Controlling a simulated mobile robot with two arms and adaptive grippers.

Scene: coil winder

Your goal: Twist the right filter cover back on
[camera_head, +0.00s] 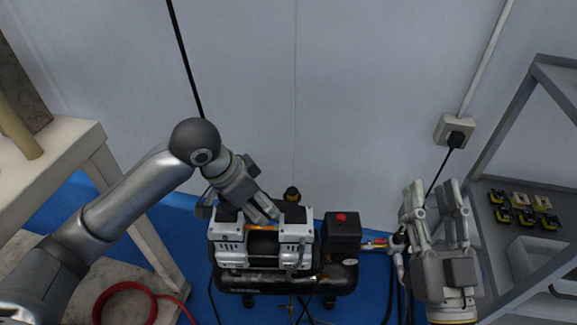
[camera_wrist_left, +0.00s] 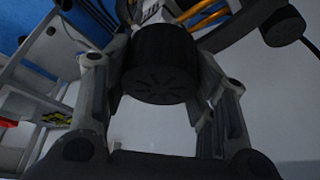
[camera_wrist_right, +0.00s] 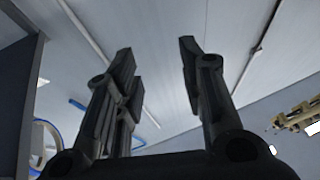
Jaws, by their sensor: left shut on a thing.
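In the left wrist view, a round black filter cover (camera_wrist_left: 160,75) with radial slots sits between the two fingers of my left gripper (camera_wrist_left: 158,100). My left gripper is shut on this cover. In the head view, my left gripper (camera_head: 272,213) reaches down over the top of the compressor (camera_head: 232,250), and its fingers hide most of the held cover. The cover appears at the compressor; I cannot tell how firmly it is seated. A second black round cover (camera_wrist_left: 283,26) shows at the upper right of the left wrist view. My right gripper (camera_wrist_right: 158,75) is open and empty, right of the compressor.
A black box with a red button (camera_head: 342,219) is on the compressor's right side. A grey shelf (camera_head: 545,258) with several yellow-black items stands at the right. A pale table (camera_head: 65,145) and a red hose (camera_head: 125,287) are at the left. A wall socket (camera_head: 455,131) is behind.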

